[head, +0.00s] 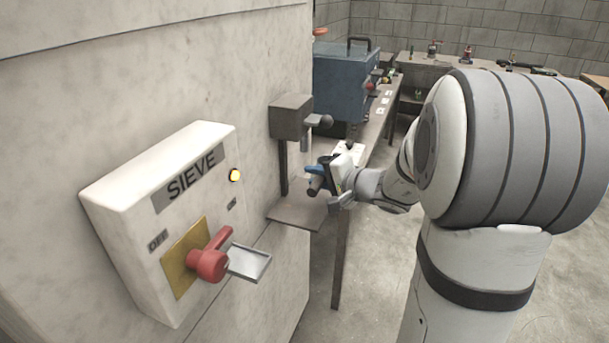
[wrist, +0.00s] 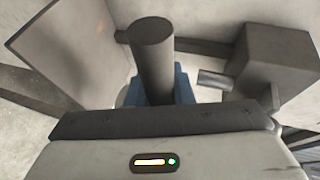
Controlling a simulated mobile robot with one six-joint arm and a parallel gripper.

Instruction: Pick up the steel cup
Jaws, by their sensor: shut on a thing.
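The steel cup (wrist: 151,58) is a dark grey cylinder in the middle of the wrist view, between my two blue fingertips. My gripper (wrist: 155,92) is shut on it, and the fingers cover its lower part in that view. In the head view, my gripper (head: 317,176) is beside the wall fixture, above its small shelf. The cup (head: 315,186) shows there as a small dark end by the blue fingers, mostly hidden. It appears clear of the shelf.
A grey dispenser block (head: 290,117) with a short metal spout (head: 306,141) is close to my gripper. Its flat shelf (head: 296,213) juts out below. A SIEVE switch box (head: 165,215) with a red lever (head: 210,262) is nearer. A blue machine (head: 343,80) stands behind.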

